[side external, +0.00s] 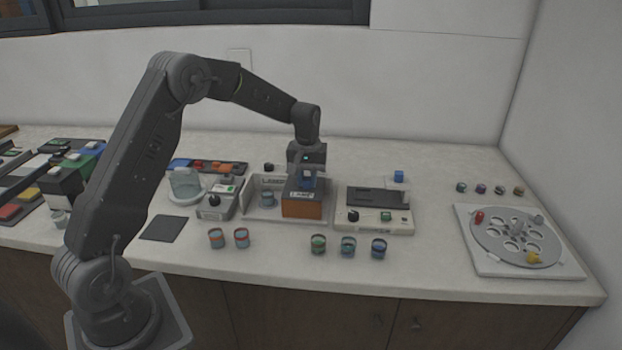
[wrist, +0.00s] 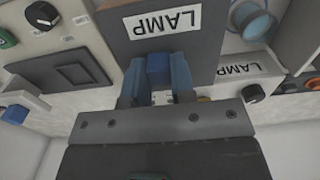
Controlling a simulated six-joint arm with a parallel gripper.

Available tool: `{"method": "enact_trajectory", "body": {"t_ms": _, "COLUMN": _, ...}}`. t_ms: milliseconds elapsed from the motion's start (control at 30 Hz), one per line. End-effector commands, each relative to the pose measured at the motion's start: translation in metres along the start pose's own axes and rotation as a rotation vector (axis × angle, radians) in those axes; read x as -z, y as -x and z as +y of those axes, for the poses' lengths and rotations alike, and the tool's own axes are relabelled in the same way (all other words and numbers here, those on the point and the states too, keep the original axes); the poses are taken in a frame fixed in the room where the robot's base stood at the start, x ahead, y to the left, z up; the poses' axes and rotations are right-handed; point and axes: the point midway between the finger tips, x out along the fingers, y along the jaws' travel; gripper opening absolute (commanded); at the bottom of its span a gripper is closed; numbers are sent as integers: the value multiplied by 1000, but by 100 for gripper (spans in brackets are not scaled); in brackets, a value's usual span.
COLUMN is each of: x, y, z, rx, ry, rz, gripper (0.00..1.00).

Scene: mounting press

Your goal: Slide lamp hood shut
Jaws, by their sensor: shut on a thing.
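The lamp hood (side external: 302,207) is an orange-brown box with a grey top and a LAMP label. It sits at the right end of the pale lamp station (side external: 262,214). In the wrist view the hood (wrist: 120,40) shows its grey face and label. My gripper (side external: 308,180) is above the hood, pointing down. In the wrist view my gripper (wrist: 158,80) has its two fingers closed on either side of the hood's blue handle (wrist: 158,68). A small blue-grey cup (side external: 267,199) stands uncovered in the station, left of the hood; it also shows in the wrist view (wrist: 250,18).
A control box with a black knob (side external: 215,204) stands left of the station. A dark-topped press unit (side external: 374,211) stands close on the right. Several cups, including a green-topped one (side external: 318,244), stand in front. A round carousel (side external: 515,238) is far right.

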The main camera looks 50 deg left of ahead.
Motion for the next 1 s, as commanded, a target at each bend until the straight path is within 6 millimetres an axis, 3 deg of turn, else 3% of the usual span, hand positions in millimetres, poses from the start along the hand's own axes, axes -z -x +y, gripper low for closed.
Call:
{"method": "enact_trajectory", "body": {"t_ms": 200, "x": 1, "y": 1, "z": -60, "rx": 1, "ry": 8, "rz": 0, "gripper": 0}}
{"method": "enact_trajectory", "body": {"t_ms": 400, "x": 1, "y": 1, "z": -98, "rx": 0, "ry": 5, "rz": 2, "gripper": 0}}
{"method": "enact_trajectory", "body": {"t_ms": 767, "x": 0, "y": 1, "z": -107, "rx": 5, "ry": 0, "rz": 0, "gripper": 0}}
{"method": "enact_trajectory", "body": {"t_ms": 800, "x": 0, "y": 1, "z": -107, "rx": 5, "ry": 0, "rz": 0, "gripper": 24}}
{"method": "enact_trajectory", "body": {"t_ms": 1000, "x": 0, "y": 1, "z": -107, "rx": 4, "ry": 1, "rz": 1, "gripper": 43}}
